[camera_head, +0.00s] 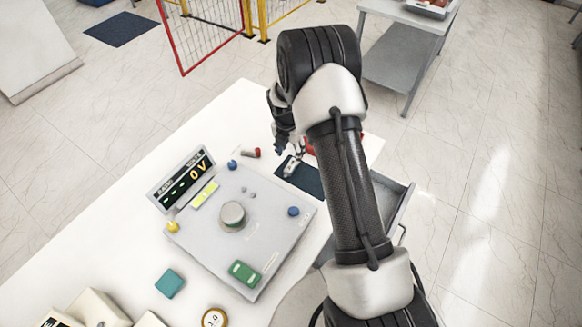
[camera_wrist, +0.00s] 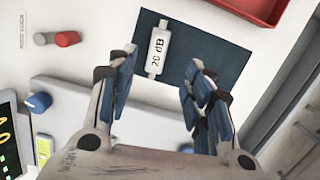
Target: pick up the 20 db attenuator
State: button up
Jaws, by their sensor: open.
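The 20 dB attenuator (camera_wrist: 158,50) is a small white cylinder with "20 dB" printed on it and a thinner stub at each end. It lies on a dark blue mat (camera_wrist: 215,52) on the white table. In the head view the attenuator (camera_head: 291,167) shows small and pale on the mat (camera_head: 308,182), close to my gripper. My gripper (camera_wrist: 158,75) is open and empty in the wrist view, its blue-padded fingers spread on either side below the attenuator. In the head view my arm partly hides the gripper.
A red tray (camera_wrist: 262,12) lies beyond the mat. A grey panel box (camera_head: 265,235) with knobs and a voltage display (camera_head: 183,180) stand on the table. An open drawer (camera_head: 395,215) juts out at the right.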

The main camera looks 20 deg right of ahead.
aim_at(291, 165)
jog(key=f, duration=0.5)
jog(key=w+f, duration=0.1)
jog(key=f, duration=0.2)
jog(key=shift+d+f, duration=0.15)
jog(key=shift+d, duration=0.1)
jog(key=shift+s, duration=0.1)
jog(key=shift+c, duration=0.3)
grip_shut()
